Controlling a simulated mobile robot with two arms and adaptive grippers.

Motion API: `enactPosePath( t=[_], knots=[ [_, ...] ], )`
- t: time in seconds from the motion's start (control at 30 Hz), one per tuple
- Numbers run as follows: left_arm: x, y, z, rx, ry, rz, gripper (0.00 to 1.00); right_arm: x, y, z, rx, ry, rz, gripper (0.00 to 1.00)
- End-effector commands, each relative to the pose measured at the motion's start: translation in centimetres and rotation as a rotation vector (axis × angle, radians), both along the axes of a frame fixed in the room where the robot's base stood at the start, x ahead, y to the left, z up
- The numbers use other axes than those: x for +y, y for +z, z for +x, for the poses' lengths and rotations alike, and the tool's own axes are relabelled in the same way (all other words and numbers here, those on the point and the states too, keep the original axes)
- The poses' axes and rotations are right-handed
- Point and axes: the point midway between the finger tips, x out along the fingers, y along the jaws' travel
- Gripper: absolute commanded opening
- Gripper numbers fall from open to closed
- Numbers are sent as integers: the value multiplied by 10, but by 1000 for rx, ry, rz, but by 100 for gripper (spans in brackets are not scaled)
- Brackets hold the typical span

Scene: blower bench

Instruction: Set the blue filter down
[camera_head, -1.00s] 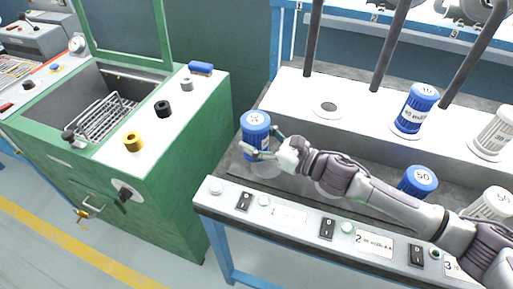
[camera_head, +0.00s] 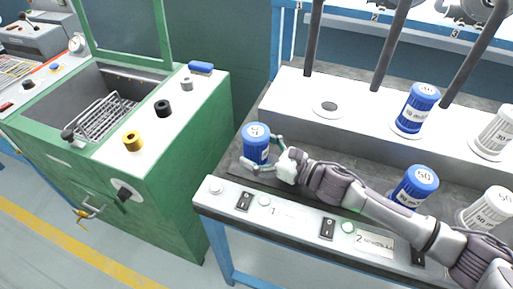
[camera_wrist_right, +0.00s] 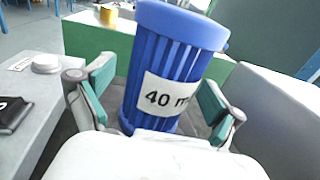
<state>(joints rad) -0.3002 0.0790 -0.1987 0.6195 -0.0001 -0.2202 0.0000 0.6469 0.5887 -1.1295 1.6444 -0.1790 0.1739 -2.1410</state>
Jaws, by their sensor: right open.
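A blue filter (camera_head: 256,146) stands upright on the dark bench top at its left end. In the right wrist view the same filter (camera_wrist_right: 172,75) shows a white label reading "40 m" and leans slightly in the picture. My right gripper (camera_head: 265,152) is around the filter from the right, with its fingers spread on either side. In the right wrist view the green pads of the right gripper (camera_wrist_right: 155,95) stand apart from the filter's sides. My left gripper is not in view.
More blue filters stand at the back (camera_head: 417,108) and front right (camera_head: 414,187), beside white filters (camera_head: 495,132). An empty round seat (camera_head: 328,108) is on the white ledge. Dark slanted rods rise behind. A green washer cabinet (camera_head: 180,170) stands left.

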Motion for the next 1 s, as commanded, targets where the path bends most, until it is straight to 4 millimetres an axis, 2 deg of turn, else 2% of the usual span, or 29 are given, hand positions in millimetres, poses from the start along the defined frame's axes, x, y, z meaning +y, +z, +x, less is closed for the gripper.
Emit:
enactPosePath(
  t=[0.17, 0.63, 1.0],
  knots=[
    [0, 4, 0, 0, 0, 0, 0, 0, 5, 0, 0, 0, 0, 93],
    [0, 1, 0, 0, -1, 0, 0, -60, 2, -33, 0, -1, 0, 93],
    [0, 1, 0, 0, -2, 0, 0, -66, 3, -36, 0, 0, 1, 93]
  ],
)
